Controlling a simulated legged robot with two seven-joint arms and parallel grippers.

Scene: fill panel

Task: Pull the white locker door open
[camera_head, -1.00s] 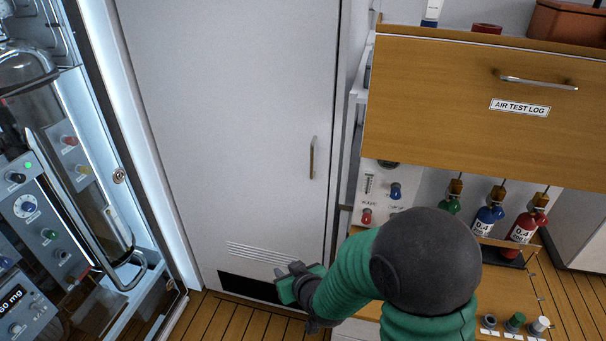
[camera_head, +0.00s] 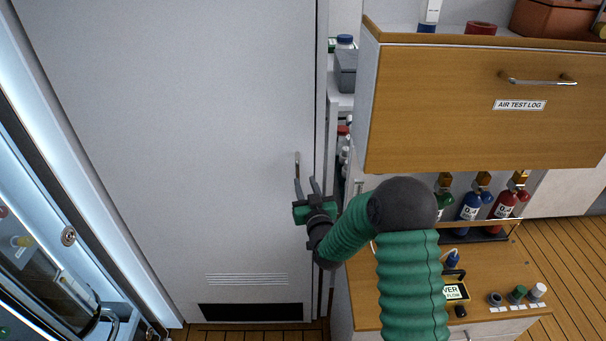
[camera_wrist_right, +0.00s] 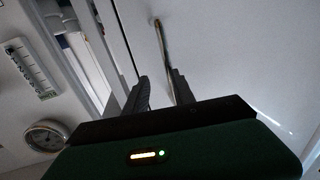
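The white locker door (camera_head: 180,120) fills the left and middle of the head view and looks shut, with vent slots low down. Its slim vertical handle (camera_head: 297,165) is near the door's right edge; the handle also shows in the right wrist view (camera_wrist_right: 161,38). My right gripper (camera_head: 306,183) is at the handle's lower end. In the right wrist view its two fingers stand apart, and the handle runs down towards the right-hand finger. Whether they touch, I cannot tell. The handle's lower part is partly hidden by the fingers. My left gripper is not in view.
A wooden cabinet labelled AIR TEST LOG (camera_head: 480,105) stands right of the locker, with several small bottles (camera_head: 470,205) and a wooden counter (camera_head: 400,300) below. A glass-fronted unit (camera_head: 50,220) stands at the left. The floor before the door is partly visible.

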